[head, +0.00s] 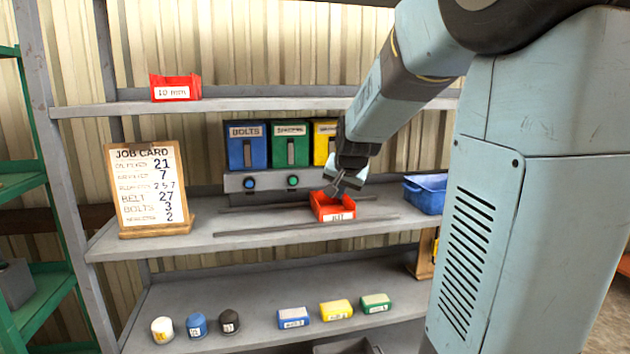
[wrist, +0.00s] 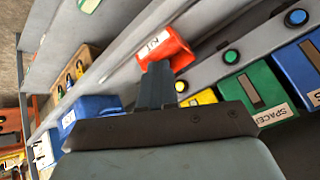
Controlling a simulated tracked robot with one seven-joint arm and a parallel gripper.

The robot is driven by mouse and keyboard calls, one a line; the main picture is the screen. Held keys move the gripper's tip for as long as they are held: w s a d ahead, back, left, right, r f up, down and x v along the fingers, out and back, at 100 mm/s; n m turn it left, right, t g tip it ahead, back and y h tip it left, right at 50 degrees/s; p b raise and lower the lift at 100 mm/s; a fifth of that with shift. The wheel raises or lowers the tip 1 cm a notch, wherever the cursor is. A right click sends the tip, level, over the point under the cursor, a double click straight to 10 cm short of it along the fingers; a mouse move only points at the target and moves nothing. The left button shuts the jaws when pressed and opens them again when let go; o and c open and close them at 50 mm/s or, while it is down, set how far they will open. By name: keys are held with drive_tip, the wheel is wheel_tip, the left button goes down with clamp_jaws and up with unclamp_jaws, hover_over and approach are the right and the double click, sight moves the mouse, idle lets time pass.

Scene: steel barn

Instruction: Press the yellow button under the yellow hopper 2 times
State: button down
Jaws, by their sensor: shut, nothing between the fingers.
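The yellow hopper (head: 321,142) stands at the right end of a row of hoppers on the middle shelf, partly hidden behind my arm in the head view. It shows in part beside my gripper in the wrist view (wrist: 204,97). The yellow button (wrist: 181,87) shows in the wrist view on the grey strip, just right of my fingers; my arm hides it in the head view. My gripper (head: 334,191) is shut and empty, in front of the strip and above a red bin. Its fingers (wrist: 158,72) also show shut in the wrist view. I cannot tell whether they touch anything.
The blue hopper (head: 246,146) has a blue button (head: 249,183); the green hopper (head: 290,145) has a green button (head: 293,181). The red bin (head: 334,213) sits close below my gripper. A blue bin (head: 427,194) stands right, a job card (head: 147,187) left.

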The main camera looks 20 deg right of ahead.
drive_tip(key=w+d+f+m, duration=0.2)
drive_tip(key=w+d, duration=0.4)
drive_tip(key=w, duration=0.1)
drive_tip(key=shift+f+m+t+h, duration=0.3)
drive_tip(key=shift+f, duration=0.1)
drive_tip(key=shift+w, duration=0.1)
drive_tip(key=w+d, duration=0.1)
drive_tip(key=w, duration=0.7)
drive_tip(key=shift+w, duration=0.3)
drive_tip(key=shift+w, duration=0.15)
idle(1.6)
drive_tip(key=shift+w, duration=0.25)
drive_tip(key=shift+w+d+r, duration=0.1)
drive_tip(key=shift+w+d, duration=0.05)
drive_tip(key=shift+w, duration=0.25)
idle(0.8)
drive_tip(key=shift+s, duration=0.8)
